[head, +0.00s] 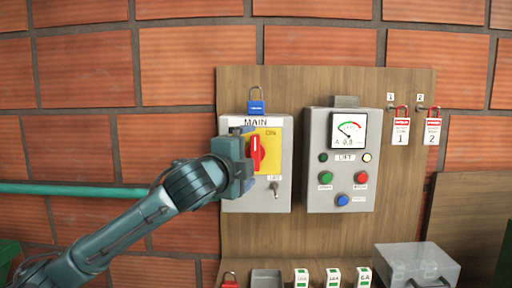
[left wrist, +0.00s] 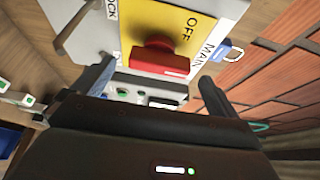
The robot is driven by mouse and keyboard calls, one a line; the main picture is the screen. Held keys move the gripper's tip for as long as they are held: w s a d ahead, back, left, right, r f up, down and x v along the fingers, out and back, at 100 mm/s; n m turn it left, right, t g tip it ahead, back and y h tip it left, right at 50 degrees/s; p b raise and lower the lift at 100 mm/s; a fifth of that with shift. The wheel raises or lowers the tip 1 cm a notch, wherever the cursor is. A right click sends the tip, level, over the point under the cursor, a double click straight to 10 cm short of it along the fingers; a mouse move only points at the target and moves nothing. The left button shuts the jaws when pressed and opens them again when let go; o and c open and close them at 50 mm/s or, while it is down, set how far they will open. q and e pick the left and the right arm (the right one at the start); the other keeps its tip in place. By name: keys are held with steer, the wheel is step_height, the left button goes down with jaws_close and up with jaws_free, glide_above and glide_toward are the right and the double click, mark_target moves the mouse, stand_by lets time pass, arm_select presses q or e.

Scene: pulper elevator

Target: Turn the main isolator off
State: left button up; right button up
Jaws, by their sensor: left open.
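The main isolator is a grey box (head: 235,198) labelled MAIN with a yellow plate (head: 273,150) on its front. Its red rotary handle (head: 257,154) stands upright, with the word ON above it. In the left wrist view the red handle (left wrist: 160,58) lies ahead between the finger lines, and the word OFF shows on the yellow plate (left wrist: 205,40). My left gripper (head: 246,158) is open in front of the box, its fingers (left wrist: 155,85) to either side of the handle. I cannot tell whether they touch it. My right gripper is not in view.
A blue padlock (head: 256,107) is on top of the isolator. A small lock lever (head: 275,188) sits low on its front. The lift panel (head: 342,160) stands close right. Red tagged padlocks (head: 401,131) hang farther right.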

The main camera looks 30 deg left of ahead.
mark_target(253, 153)
arm_select(q)
steer(key=w, duration=0.3)
steer(key=shift+w+a+r+p, duration=0.1)
steer(key=shift+w+a+p, duration=0.2)
steer(key=shift+w+p, duration=0.1)
steer(key=shift+w, duration=0.35)
steer(key=c, duration=1)
